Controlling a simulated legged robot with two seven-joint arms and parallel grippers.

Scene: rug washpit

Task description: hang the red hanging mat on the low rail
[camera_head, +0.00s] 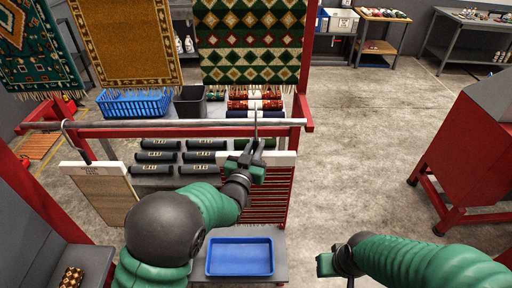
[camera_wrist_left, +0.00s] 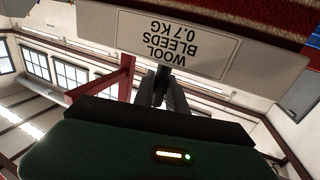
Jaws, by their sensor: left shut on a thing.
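The red hanging mat (camera_head: 283,195) is striped and hangs below a white header bar (camera_head: 282,158). A thin metal hook (camera_head: 256,118) rises from the header to the level of the low rail (camera_head: 190,124). I cannot tell whether it is over the rail or in front of it. My left gripper (camera_head: 250,170) is shut on the hook's dark stem. In the left wrist view, its fingers (camera_wrist_left: 170,92) close on that stem beside the header (camera_wrist_left: 180,42), labelled "WOOL BLEEDS 0.7 KG". My right gripper (camera_head: 328,263) is low at the right, away from the mat; its jaws are unclear.
A tan mat (camera_head: 105,190) with a white header hangs at the left end of the rail. Patterned rugs (camera_head: 252,45) hang above. Behind the rail are a blue basket (camera_head: 135,103) and dark rolls (camera_head: 155,157). A blue tray (camera_head: 240,257) is below.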

